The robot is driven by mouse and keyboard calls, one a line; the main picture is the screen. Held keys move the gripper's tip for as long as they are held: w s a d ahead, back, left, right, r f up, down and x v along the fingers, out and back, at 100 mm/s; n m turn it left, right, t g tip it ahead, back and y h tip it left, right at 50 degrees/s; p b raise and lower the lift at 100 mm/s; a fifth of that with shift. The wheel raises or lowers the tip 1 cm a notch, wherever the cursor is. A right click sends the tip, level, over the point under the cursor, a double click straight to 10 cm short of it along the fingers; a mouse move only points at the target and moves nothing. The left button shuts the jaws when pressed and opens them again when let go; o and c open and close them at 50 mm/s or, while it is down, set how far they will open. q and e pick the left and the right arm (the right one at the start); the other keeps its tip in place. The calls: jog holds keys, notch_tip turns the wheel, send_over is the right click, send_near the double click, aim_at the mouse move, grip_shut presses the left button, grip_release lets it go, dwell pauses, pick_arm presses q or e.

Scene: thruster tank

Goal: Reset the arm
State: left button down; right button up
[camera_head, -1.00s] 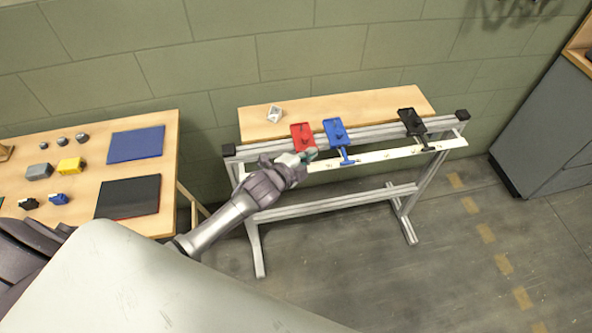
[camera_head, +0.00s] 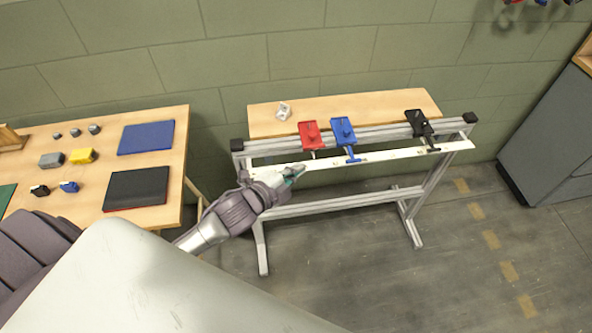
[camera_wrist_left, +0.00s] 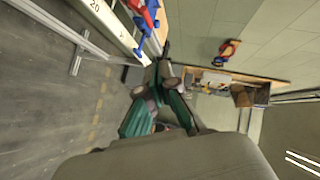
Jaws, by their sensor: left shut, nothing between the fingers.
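My left gripper (camera_head: 294,173) is in front of the left part of the metal frame stand, just below its white rail (camera_head: 385,153). Its green fingers also show in the left wrist view (camera_wrist_left: 160,75), drawn together with nothing between them. A red holder (camera_head: 310,134), a blue holder (camera_head: 342,131) and a black holder (camera_head: 418,123) sit along the stand's edge, behind and right of the gripper. The gripper is apart from the holders; I cannot tell whether it touches the rail. My right gripper is not in view.
A wooden table (camera_head: 178,150) on the left carries a blue mat (camera_head: 147,137), a black mat (camera_head: 137,188) and several small blocks. A small white piece (camera_head: 283,111) lies on the wooden shelf (camera_head: 380,104). A grey cabinet (camera_head: 550,140) stands at right. Floor before the stand is clear.

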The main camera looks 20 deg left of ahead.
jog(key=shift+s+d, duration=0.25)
pick_arm(q)
jog(key=s+a+f+n+g+y, duration=0.1)
jog(key=s+a+f+n+g, duration=0.2)
jog(key=f, duration=0.7)
jog(key=s+a+f+n+g+y, duration=0.1)
jog(key=s+f+n, duration=0.1)
jog(key=s+f, duration=0.5)
jog(key=s+a+f+n+g+y, duration=0.1)
jog(key=s+a+f+n+g, duration=0.15)
jog(key=f, duration=0.95)
jog(key=s+d+f+n+g, duration=0.1)
jog(key=s+f, duration=0.4)
jog(key=s, duration=0.5)
jog(key=s+d+f+n+g+b, duration=0.1)
jog(key=s+f+n+g, duration=0.2)
jog(key=s+f, duration=0.3)
jog(key=s+d+f+n+g, duration=0.2)
jog(key=s+f, duration=0.4)
jog(key=s, duration=0.7)
jog(key=shift+s+n+g+y, duration=0.3)
jog(key=shift+s+n+g, duration=0.05)
jog(key=shift+n, duration=0.3)
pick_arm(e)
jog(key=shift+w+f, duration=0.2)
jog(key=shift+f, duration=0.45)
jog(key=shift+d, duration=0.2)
